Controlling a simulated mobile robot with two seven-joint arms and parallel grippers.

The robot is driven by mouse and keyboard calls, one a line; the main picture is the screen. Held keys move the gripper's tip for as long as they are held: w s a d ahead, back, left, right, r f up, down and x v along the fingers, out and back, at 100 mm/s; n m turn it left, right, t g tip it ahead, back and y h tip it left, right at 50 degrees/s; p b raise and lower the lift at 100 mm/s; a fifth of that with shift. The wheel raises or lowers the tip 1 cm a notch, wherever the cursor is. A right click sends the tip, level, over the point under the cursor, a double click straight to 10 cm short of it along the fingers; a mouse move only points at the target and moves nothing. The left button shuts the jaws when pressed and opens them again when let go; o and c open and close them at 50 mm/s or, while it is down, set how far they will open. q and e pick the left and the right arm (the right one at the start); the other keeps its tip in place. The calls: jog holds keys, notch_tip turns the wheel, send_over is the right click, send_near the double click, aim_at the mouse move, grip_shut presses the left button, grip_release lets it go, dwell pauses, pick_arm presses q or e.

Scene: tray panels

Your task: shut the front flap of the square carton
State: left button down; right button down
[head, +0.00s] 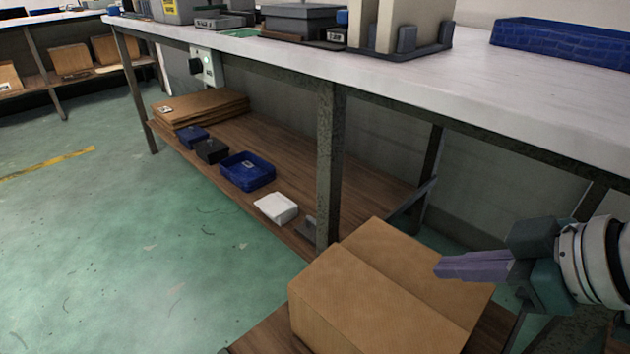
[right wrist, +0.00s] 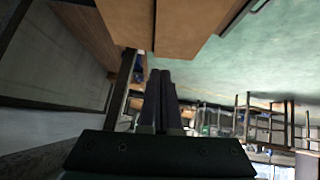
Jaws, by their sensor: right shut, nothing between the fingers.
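The square brown carton (head: 365,305) stands at the bottom right of the head view. Two flap panels show on its top, meeting along a slanting line. Which one is the front flap, and whether it lies fully flat, I cannot tell. My right gripper (head: 438,268) comes in from the right, with its shut, empty fingers over the carton's right-hand top panel; I cannot tell if they touch. In the right wrist view the carton (right wrist: 185,28) is at the top, beyond the shut fingertips (right wrist: 160,73). My left gripper is not in view.
The carton rests on a low wooden surface beside a workbench (head: 500,85) with metal legs. The bench's lower shelf (head: 300,165) holds a blue tray (head: 247,171), a white box (head: 276,207) and flat cardboard (head: 205,107). The green floor on the left is clear.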

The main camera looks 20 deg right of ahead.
jog(key=b, duration=0.6)
send_over(391, 288)
jog(key=s, duration=0.1)
jog(key=f, duration=0.7)
jog(key=shift+s+a+f, duration=0.15)
jog(key=shift+a+f, duration=0.15)
jog(key=shift+a, duration=0.1)
jog(key=shift+d+f+b, duration=0.2)
jog(key=shift+f+b, duration=0.8)
jog(key=shift+f, duration=0.2)
jog(key=shift+s+d+f+b, duration=0.1)
jog(key=shift+f+b, duration=0.2)
jog(key=shift+f, duration=0.1)
jog(key=shift+d+f, duration=0.2)
jog(key=shift+f, duration=0.1)
jog(key=shift+d+f, duration=0.1)
jog(key=shift+f, duration=0.4)
